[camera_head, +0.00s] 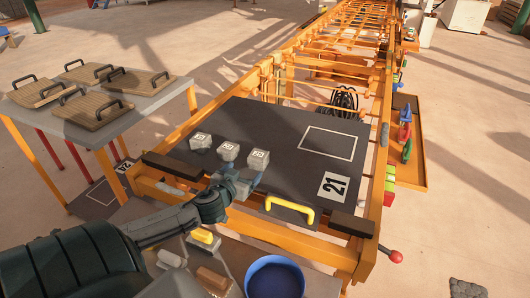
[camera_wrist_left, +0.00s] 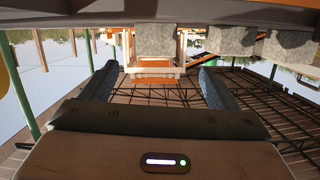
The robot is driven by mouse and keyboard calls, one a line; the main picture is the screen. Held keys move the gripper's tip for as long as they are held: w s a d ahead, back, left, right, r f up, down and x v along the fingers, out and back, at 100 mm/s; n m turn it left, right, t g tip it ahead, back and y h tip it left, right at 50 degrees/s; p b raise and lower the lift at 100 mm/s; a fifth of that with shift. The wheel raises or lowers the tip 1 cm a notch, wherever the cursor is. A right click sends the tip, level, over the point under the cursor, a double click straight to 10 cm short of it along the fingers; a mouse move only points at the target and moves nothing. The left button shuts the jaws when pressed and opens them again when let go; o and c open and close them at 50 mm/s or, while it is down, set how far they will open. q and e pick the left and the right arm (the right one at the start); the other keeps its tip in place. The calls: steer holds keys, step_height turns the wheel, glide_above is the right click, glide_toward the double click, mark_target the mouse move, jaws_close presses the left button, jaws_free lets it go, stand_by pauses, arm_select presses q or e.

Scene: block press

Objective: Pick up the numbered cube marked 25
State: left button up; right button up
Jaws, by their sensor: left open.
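Three grey numbered cubes stand in a row on the dark board: a left cube (camera_head: 201,143), a middle cube (camera_head: 228,152) and a right cube (camera_head: 258,160). Their top numbers are too small to read surely, so I cannot tell which is 25. My left gripper (camera_head: 237,183) is low at the near side of the row, close to the middle and right cubes. In the left wrist view its two fingers (camera_wrist_left: 157,83) are spread with nothing between them. That view is upside down and shows one cube (camera_wrist_left: 155,40) ahead of the gap, with two more to the right. My right gripper is not in view.
A blue bowl (camera_head: 275,278) stands in front. The board's far middle is clear.

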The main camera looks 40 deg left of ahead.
mark_target(256, 158)
arm_select(q)
steer(key=shift+w+r+n+t, duration=0.15)
steer(key=shift+w, duration=0.3)
steer(key=shift+w+r+n+t, duration=0.15)
steer(key=shift+w, duration=0.3)
steer(key=x, duration=1)
steer(key=shift+f, duration=0.2)
steer(key=shift+s, duration=0.1)
steer(key=c, duration=1.4)
steer(key=shift+r, duration=0.1)
